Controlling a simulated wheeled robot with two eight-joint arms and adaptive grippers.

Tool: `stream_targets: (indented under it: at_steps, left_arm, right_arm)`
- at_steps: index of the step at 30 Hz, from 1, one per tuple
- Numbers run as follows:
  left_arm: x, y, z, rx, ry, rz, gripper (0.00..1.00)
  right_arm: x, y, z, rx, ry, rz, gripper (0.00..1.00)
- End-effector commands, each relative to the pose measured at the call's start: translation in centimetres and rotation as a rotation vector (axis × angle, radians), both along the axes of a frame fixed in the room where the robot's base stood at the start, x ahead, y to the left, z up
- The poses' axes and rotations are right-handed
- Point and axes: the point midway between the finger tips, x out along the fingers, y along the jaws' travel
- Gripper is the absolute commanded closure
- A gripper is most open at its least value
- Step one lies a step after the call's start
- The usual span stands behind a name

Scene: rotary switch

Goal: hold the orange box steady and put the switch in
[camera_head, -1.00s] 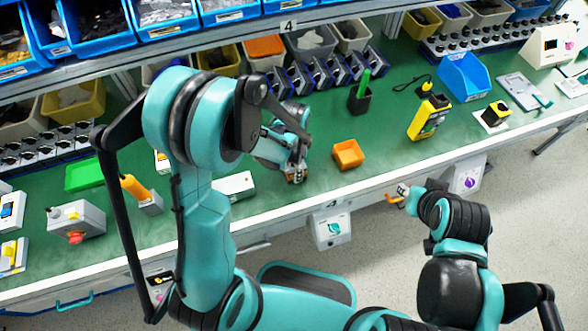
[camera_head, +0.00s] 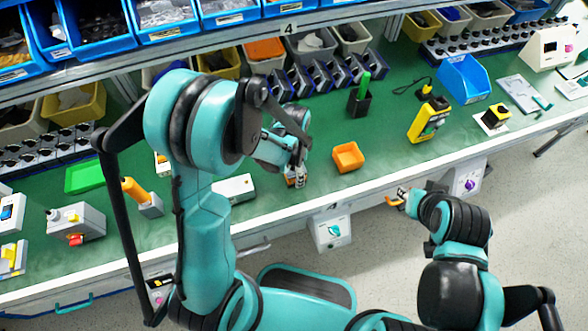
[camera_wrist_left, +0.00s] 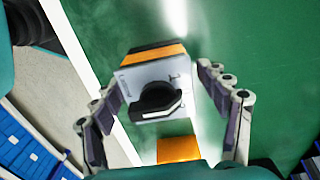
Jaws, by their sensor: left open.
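The switch (camera_wrist_left: 140,76) has a grey faceplate, a black knob and an orange and black body. In the left wrist view it lies between the two fingers of my left gripper (camera_wrist_left: 168,118), knob towards the camera, with a gap on each side. In the head view my left gripper (camera_head: 298,176) is low over the table near its front edge and largely hides the switch. The orange box (camera_head: 347,157) sits on the green table just right of it, open at the top. It also shows in the left wrist view (camera_wrist_left: 180,149), partly cut off. My right gripper (camera_head: 400,197) is off the table's front edge, too small to read.
A yellow device (camera_head: 428,119) and a black holder with a green tool (camera_head: 361,98) stand farther back. A white box (camera_head: 236,188) lies left of my left gripper. A panel with a teal knob (camera_head: 333,231) hangs below the front edge.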

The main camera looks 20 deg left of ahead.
Motion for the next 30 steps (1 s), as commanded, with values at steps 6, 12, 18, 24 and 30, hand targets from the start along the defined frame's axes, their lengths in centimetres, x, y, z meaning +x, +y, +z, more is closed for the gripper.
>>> stream_targets:
  at_steps: [6,12,18,24,30]
  left_arm:
    - [-0.7,-0.3,4.6,0.001,0.000,-0.001,0.25]
    - [-0.8,-0.4,6.8,0.001,-0.002,0.002,0.25]
    - [-1.5,0.4,10.2,-0.011,-0.071,0.113,0.25]
    - [-3.9,2.0,16.1,-0.066,-0.242,0.391,0.25]
    - [-7.1,3.6,20.2,-0.163,-0.413,0.675,0.25]
  right_arm:
    - [0.0,0.0,2.4,0.000,0.000,0.000,0.69]
    - [0.0,0.0,3.1,0.000,0.000,0.000,0.69]
    - [0.0,0.0,3.1,0.000,0.000,0.000,0.69]
    - [0.0,0.0,3.0,0.000,0.000,0.000,0.69]
    - [0.0,0.0,3.1,0.000,0.000,0.000,0.69]
